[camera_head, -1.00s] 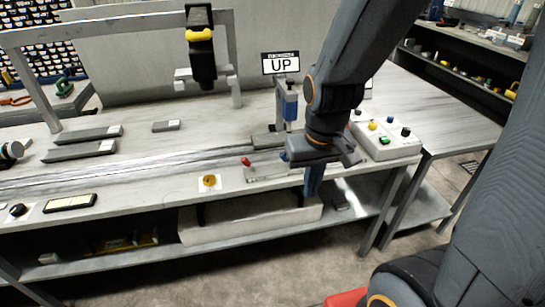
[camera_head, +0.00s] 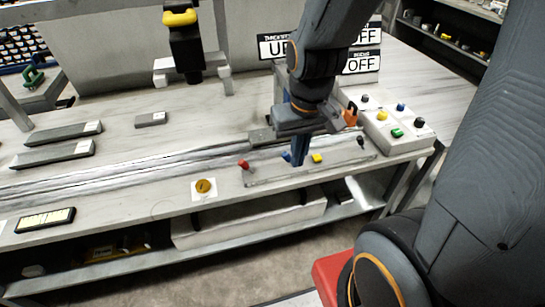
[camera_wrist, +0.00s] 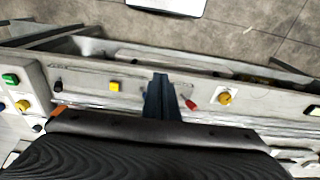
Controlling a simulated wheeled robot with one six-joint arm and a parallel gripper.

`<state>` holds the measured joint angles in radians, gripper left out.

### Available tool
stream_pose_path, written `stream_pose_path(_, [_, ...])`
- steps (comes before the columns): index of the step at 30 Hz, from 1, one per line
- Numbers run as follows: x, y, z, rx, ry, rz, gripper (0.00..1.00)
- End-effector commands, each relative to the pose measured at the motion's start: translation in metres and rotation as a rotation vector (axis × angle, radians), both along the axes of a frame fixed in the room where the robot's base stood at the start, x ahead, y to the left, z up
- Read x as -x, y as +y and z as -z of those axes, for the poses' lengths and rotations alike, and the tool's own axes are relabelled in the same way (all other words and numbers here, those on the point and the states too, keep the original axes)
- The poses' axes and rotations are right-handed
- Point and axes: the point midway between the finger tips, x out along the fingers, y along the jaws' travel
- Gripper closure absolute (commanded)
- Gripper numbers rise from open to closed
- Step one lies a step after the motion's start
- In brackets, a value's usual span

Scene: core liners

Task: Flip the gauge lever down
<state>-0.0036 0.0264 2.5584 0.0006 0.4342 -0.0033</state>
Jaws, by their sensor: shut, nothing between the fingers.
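A control strip (camera_head: 262,180) lies along the bench's front edge. It carries a red-tipped lever (camera_head: 244,165), a small blue-tipped lever (camera_head: 286,156), a yellow button (camera_head: 317,158) and a black-tipped lever (camera_head: 361,141). No label shows which is the gauge lever. A sign partly hidden by my arm reads UP (camera_head: 273,47). My gripper (camera_head: 298,160) is shut and empty, pointing down at the strip just right of the blue tip; I cannot tell if they touch. In the wrist view, the fingers (camera_wrist: 161,95) stand between the yellow button (camera_wrist: 115,86) and the red lever (camera_wrist: 191,102).
A panel with coloured buttons (camera_head: 404,145) stands to the right, below two OFF signs (camera_head: 362,62). A yellow round button (camera_head: 204,187) sits left of the strip. Grey core liners (camera_head: 55,153) lie at left. A yellow-and-black device (camera_head: 184,45) hangs from a frame.

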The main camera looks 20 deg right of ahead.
Motion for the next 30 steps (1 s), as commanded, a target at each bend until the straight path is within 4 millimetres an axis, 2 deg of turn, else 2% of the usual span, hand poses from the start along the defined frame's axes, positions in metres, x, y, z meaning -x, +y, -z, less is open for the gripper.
stream_pose_path(2, [-0.003,0.005,0.004,0.012,0.021,-0.055,1.0])
stream_pose_path(5, [-0.01,0.018,0.016,0.058,0.087,-0.229,1.0])
stream_pose_path(12, [-0.046,0.065,0.054,0.312,0.378,-0.971,1.0])
stream_pose_path(15, [-0.066,0.085,0.063,0.441,0.501,-1.247,1.0])
stream_pose_path(18, [-0.085,0.104,0.068,0.558,0.603,-1.449,1.0])
stream_pose_path(24, [-0.104,0.126,0.069,0.69,0.712,-1.634,1.0])
stream_pose_path(30, [-0.107,0.128,0.067,0.705,0.725,-1.654,1.0])
